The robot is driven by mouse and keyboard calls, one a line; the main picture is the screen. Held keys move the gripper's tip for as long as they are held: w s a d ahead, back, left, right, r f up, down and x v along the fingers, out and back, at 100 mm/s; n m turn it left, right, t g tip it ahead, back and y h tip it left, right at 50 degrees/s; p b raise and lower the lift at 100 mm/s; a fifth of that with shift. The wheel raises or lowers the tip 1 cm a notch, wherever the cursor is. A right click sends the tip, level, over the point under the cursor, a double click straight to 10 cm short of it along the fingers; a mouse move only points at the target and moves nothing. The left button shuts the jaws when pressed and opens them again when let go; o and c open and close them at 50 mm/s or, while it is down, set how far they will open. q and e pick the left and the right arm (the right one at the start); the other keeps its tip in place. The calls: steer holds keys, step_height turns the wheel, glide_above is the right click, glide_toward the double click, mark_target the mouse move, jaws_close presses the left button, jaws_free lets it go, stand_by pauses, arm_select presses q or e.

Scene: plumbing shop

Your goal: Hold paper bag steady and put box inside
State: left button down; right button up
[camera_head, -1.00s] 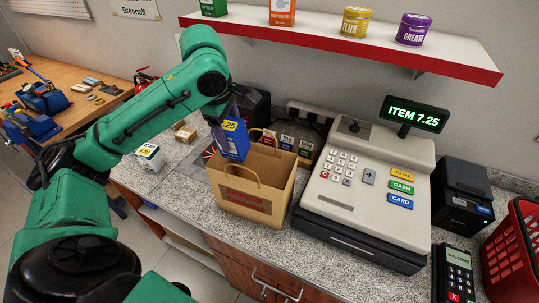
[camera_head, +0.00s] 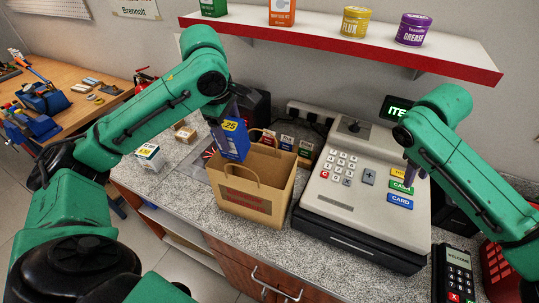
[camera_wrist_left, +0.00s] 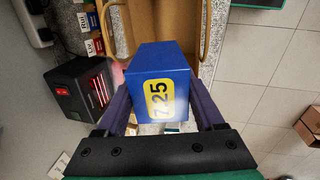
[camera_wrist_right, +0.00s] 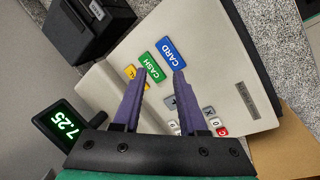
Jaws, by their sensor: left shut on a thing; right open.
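The brown paper bag (camera_head: 258,192) stands upright and open on the counter, left of the cash register. My left gripper (camera_head: 226,128) is shut on a blue box (camera_head: 235,141) with a yellow 7.25 label. It holds the box at the left side of the bag's opening; in the left wrist view the box (camera_wrist_left: 160,80) sits between both fingers, with the bag (camera_wrist_left: 155,22) just beyond it. I cannot tell whether the box's lower end is inside the bag. My right gripper (camera_head: 412,178) is open and empty above the register's keys; its fingers (camera_wrist_right: 155,95) are apart in the right wrist view.
The cash register (camera_head: 350,218) stands right of the bag, with a card terminal (camera_head: 456,275) and red basket (camera_head: 497,268) further right. A scanner (camera_wrist_left: 82,90) and small boxes (camera_head: 287,142) are behind the bag. A red-edged shelf (camera_head: 340,45) hangs above.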

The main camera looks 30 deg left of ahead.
steer(key=s+a+r+n+y, duration=0.15)
steer(key=s+a, duration=0.25)
steer(key=a, duration=0.5)
steer(key=s+a+r+n+y, duration=0.15)
steer(key=s+a, duration=0.25)
steer(key=a, duration=0.5)
steer(key=n+y, duration=0.1)
steer(key=y, duration=0.3)
glide_toward(258, 179)
steer(key=x, duration=0.9)
steer(key=shift+f, duration=0.1)
steer(key=shift+w, duration=0.1)
steer(key=shift+c, duration=0.4)
jaws_close()
